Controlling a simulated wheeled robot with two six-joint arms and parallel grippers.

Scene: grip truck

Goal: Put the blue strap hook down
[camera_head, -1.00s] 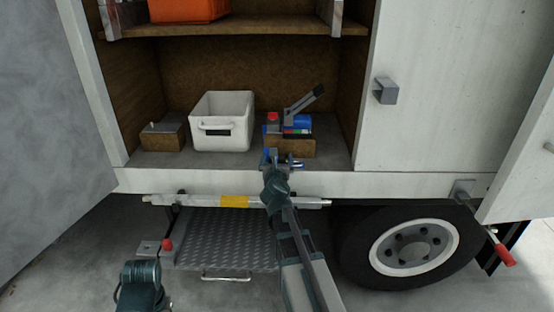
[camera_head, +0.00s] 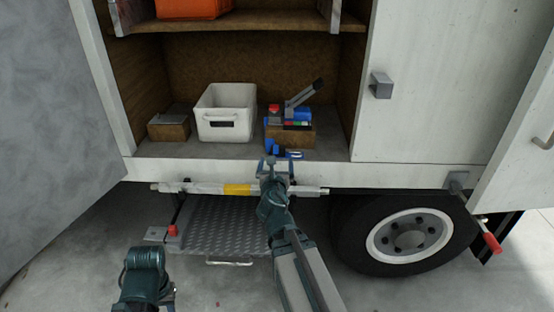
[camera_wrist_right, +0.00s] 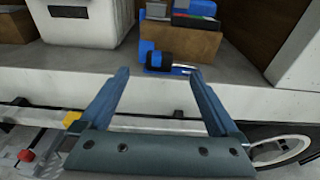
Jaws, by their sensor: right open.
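The blue strap hook (camera_head: 284,152) lies on the compartment floor near its front edge, just in front of a brown block. In the right wrist view the blue strap hook (camera_wrist_right: 170,66) shows as a dark and blue roll with a metal part to its right, beyond the fingertips. My right gripper (camera_head: 276,163) is open and empty, just in front of the sill and apart from the hook. Its two fingers (camera_wrist_right: 160,78) frame the hook in the wrist view. My left arm shows at the lower left of the head view; its fingertips cannot be made out.
A white bin (camera_head: 225,112) stands left of the hook. The brown block (camera_head: 290,134) behind the hook carries blue, red and grey items. A smaller brown block (camera_head: 169,127) is at the left. A bar with a yellow band (camera_head: 238,189) runs below the sill. Open doors flank the compartment.

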